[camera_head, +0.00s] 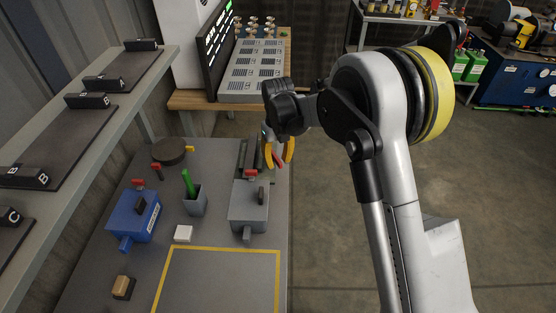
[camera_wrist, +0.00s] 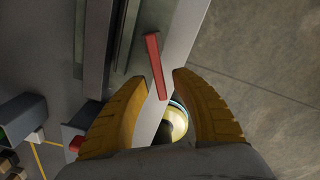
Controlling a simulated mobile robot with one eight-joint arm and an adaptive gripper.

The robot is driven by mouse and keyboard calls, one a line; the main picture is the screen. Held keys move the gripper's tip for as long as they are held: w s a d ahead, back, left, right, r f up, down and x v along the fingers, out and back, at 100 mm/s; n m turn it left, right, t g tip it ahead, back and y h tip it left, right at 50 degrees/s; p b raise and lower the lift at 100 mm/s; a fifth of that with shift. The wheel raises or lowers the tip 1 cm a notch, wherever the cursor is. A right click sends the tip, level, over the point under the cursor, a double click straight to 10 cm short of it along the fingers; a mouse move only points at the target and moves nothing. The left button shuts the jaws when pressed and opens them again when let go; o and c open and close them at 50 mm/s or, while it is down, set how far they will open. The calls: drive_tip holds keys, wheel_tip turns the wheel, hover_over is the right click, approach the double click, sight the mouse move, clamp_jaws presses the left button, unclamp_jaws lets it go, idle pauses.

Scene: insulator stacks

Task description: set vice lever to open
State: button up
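A red lever (camera_wrist: 155,65) shows in the wrist view as a slim bar beside grey rails, near the table's right edge. In the head view a red piece (camera_head: 278,161) shows between my yellow fingers. My gripper (camera_head: 279,155) is over the right side of the table. Its fingers are apart, with the lever in line with the gap between the tips (camera_wrist: 155,78); I see no firm grip on it. I cannot tell whether a finger touches it. The grey rails (camera_head: 245,154) beside it look like the vice, partly hidden by my gripper.
A grey box (camera_head: 249,210) and a blue box (camera_head: 133,216), each with a red-topped part, stand on the table. A grey cup with a green item (camera_head: 195,202) and a white block (camera_head: 183,233) are between them. The yellow-outlined area (camera_head: 225,285) is clear.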

sight(278, 160)
wheel_tip(278, 160, up, 12)
idle(0.6)
drive_tip(key=shift+c, duration=0.5)
